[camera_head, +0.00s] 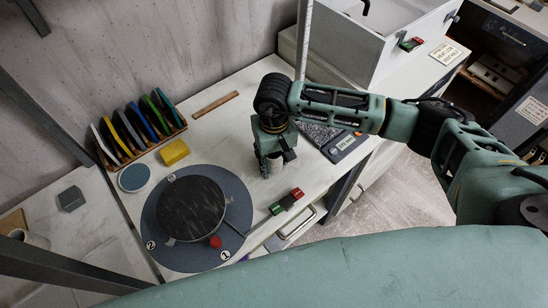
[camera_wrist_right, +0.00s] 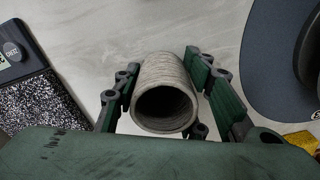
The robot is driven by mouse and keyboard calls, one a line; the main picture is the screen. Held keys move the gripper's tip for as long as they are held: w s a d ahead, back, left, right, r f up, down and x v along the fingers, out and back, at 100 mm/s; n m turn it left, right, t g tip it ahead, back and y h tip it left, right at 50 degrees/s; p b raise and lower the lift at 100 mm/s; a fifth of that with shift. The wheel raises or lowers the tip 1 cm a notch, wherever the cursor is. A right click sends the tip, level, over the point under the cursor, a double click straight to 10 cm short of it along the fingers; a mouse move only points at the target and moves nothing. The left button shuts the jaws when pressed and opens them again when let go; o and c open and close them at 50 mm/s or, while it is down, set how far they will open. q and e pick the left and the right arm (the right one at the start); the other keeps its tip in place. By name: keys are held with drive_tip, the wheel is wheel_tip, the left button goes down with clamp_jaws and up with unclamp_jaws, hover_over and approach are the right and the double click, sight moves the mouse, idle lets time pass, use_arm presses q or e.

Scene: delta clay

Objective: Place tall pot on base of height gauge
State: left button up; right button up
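The tall pot (camera_wrist_right: 163,92), a grey-brown ribbed cylinder, shows its dark open mouth in the right wrist view. In the head view it (camera_head: 276,161) is partly hidden by my right gripper (camera_head: 268,166). That gripper points down at the white bench. In the wrist view its fingers (camera_wrist_right: 165,72) flank the pot, with narrow gaps seeming to show on both sides. A tall pale graduated rod (camera_head: 304,40) stands behind the arm. A speckled plate (camera_head: 318,133) with a dark display panel (camera_head: 346,143) lies to the right; I cannot tell whether rod and plate join.
A dark wheel head (camera_head: 190,209) on a blue-grey disc (camera_head: 157,240) stands left of the gripper. A yellow block (camera_head: 174,152), a tool rack (camera_head: 141,146) and a wooden strip (camera_head: 215,104) lie further back. A red-green switch (camera_head: 287,202) sits at the front edge.

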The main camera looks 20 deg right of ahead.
drive_tip(key=shift+o, duration=1.3)
